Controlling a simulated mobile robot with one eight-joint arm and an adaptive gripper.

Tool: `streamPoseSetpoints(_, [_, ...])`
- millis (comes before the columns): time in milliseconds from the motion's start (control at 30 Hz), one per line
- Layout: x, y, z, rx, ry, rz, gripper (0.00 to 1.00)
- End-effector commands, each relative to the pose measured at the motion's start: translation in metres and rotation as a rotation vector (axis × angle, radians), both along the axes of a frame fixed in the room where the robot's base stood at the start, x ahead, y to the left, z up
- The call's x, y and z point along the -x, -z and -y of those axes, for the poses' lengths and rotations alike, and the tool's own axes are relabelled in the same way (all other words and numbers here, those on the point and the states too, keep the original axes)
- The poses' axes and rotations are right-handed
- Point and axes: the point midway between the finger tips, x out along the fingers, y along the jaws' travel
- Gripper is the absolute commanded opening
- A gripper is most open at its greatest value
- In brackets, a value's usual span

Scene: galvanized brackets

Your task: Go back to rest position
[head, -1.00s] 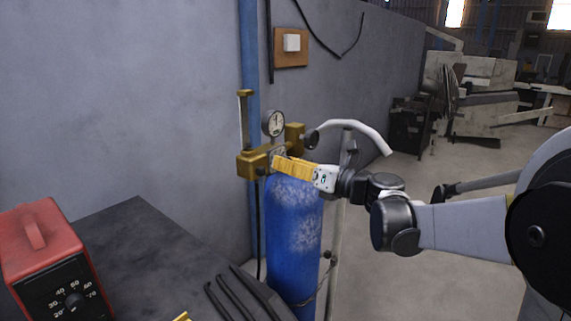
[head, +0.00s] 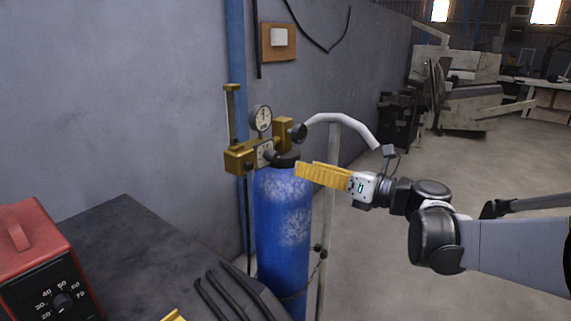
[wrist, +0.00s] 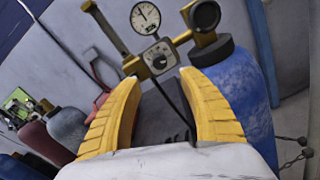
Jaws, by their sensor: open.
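My gripper (head: 298,170) has yellow fingers and is just right of the top of a blue gas cylinder (head: 282,225) in the head view. In the wrist view my gripper (wrist: 140,82) shows its two fingers spread apart, with nothing held between them. A brass regulator (head: 240,158) with a round gauge (head: 260,118) sits on the cylinder top, left of the fingertips. In the wrist view the gauge (wrist: 145,17) and a control knob (wrist: 159,57) appear beyond the fingers.
A dark bench (head: 125,235) at the left bears a red box with a dial (head: 30,255) and black curved tools (head: 225,295). A white curved handle (head: 345,120) rises behind my gripper. Machinery (head: 460,90) stands farther back, with open floor (head: 390,290) at the right.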

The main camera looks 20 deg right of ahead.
Motion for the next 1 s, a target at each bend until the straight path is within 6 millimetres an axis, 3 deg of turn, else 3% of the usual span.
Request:
streamPoseSetpoints(167, [0.01,0.0,0.007,0.0,0.0,0.0,0.49])
streamPoseSetpoints(567, [0.01,0.0,0.006,0.001,0.0,0.0,0.49])
streamPoseSetpoints(667, [0.013,0.011,-0.002,0.061,-0.01,0.006,0.49])
streamPoseSetpoints(767, [0.023,0.046,-0.03,0.272,-0.048,0.032,0.49])
streamPoseSetpoints(867, [0.049,0.106,-0.067,0.652,-0.15,0.104,0.49])
streamPoseSetpoints(1000, [0.108,0.207,-0.102,1.337,-0.441,0.318,0.49])
